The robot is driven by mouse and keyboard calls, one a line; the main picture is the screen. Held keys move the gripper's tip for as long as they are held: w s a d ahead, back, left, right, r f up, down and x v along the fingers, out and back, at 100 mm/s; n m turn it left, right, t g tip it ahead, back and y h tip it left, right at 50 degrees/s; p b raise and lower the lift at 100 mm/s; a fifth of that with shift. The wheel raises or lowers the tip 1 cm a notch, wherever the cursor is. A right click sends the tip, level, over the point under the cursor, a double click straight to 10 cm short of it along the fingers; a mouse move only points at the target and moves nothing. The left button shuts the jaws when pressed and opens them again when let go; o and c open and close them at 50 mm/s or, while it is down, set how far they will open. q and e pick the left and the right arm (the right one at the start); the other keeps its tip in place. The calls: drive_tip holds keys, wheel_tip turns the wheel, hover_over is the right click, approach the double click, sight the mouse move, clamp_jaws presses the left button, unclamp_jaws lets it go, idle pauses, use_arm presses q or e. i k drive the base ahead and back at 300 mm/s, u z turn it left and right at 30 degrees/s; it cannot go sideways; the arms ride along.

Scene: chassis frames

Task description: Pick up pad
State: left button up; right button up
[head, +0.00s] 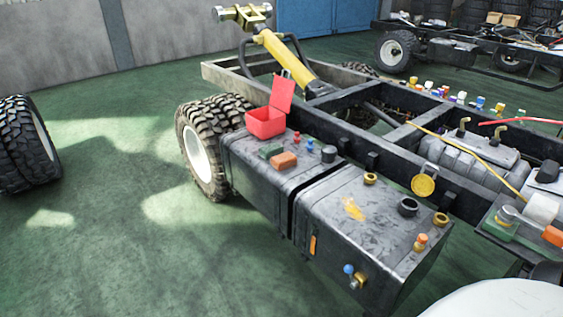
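I cannot tell for sure which object is the pad. A small flat green block (271,151) and an orange-brown block (284,160) lie side by side on top of the rear dark tank (240,160). A green piece (498,229) and an orange block (553,236) lie on a small ledge at the right. Neither of my grippers shows in the head view.
An open red box (266,123) stands behind the blocks, its lid raised. Small red and blue items and a dark cylinder (328,154) stand beside them. The front tank (365,200) carries a black ring (407,207) and brass caps.

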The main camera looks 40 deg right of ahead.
sight(266, 151)
drive_tip(key=z, duration=0.05)
drive_tip(key=i, duration=3.4)
drive_tip(key=z, duration=1.6)
